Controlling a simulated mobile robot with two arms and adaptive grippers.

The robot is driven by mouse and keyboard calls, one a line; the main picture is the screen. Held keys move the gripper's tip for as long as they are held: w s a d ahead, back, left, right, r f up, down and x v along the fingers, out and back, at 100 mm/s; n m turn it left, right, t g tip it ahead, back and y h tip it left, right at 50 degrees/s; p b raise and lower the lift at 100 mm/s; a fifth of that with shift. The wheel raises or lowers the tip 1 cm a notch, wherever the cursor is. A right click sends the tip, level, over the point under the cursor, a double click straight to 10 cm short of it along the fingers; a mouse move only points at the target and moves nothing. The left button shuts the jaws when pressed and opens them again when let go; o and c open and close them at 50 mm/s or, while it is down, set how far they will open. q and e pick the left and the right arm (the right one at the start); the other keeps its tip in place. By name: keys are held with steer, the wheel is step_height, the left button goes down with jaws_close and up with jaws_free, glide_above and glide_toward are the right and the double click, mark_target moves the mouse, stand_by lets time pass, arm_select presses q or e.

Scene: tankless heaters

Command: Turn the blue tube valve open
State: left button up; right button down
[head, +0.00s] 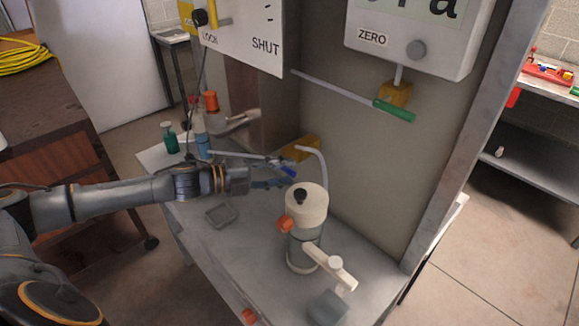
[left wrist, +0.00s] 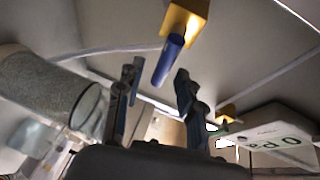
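The blue tube valve handle (head: 288,170) sits at the yellow block (head: 303,150) low on the grey panel, partly hidden by my gripper. In the left wrist view the blue handle (left wrist: 168,60) hangs from the yellow block (left wrist: 185,18). Its free end lies between the fingertips in the picture. My left gripper (head: 275,177) reaches in from the left beside the handle. Its two fingers stand apart in the left wrist view (left wrist: 158,80), with a gap on both sides of the handle; I see no clear contact. My right gripper is out of view.
A cream-topped cylinder (head: 306,205) with an orange knob stands right of my gripper on the grey bench. A green-handled valve (head: 394,110) is higher on the panel. Bottles (head: 171,138) stand behind my arm. A small grey tray (head: 221,215) lies in front.

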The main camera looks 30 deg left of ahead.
arm_select(q)
steer(key=shift+x, duration=1.05)
jaws_close()
